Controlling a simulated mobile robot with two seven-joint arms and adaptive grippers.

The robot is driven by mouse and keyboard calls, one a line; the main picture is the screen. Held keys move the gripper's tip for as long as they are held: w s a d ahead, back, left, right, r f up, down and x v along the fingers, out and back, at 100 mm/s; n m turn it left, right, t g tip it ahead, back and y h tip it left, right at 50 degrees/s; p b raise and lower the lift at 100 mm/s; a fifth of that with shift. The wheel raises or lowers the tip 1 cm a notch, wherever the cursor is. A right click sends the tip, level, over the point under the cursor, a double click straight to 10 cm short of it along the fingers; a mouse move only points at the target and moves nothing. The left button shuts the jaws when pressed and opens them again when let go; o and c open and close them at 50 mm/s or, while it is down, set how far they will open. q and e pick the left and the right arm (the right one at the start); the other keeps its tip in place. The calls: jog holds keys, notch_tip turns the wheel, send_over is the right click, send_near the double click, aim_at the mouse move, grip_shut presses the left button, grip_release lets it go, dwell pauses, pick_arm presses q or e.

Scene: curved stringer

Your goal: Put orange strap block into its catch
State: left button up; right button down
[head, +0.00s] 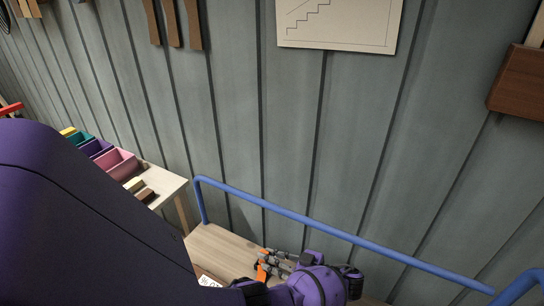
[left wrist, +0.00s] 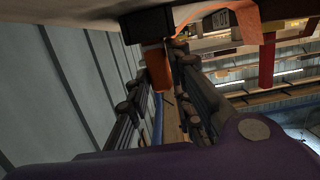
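The orange strap block (left wrist: 157,68) is between the fingers of my left gripper (left wrist: 160,75) in the left wrist view, with both fingertips close against its sides. In the head view, small orange parts (head: 262,271) show at the tips of my left gripper (head: 267,262), low over the wooden top. An orange strap (left wrist: 245,22) curves across the top of the left wrist view. A black block (left wrist: 147,25) is right by the orange block; I cannot tell if it is the catch. My right gripper is not in view.
A blue rail (head: 300,217) runs behind and along the wooden top (head: 215,244). A side bench at the left holds coloured bins, including a pink one (head: 117,164). A white label (head: 209,281) lies near my left arm. The grey plank wall (head: 235,110) stands close behind.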

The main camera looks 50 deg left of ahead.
pick_arm(q)
jog(key=shift+o, duration=1.4)
jog(key=shift+r, duration=0.1)
jog(key=v, duration=0.7)
jog(key=shift+w+d, duration=0.1)
jog(key=shift+d, duration=0.2)
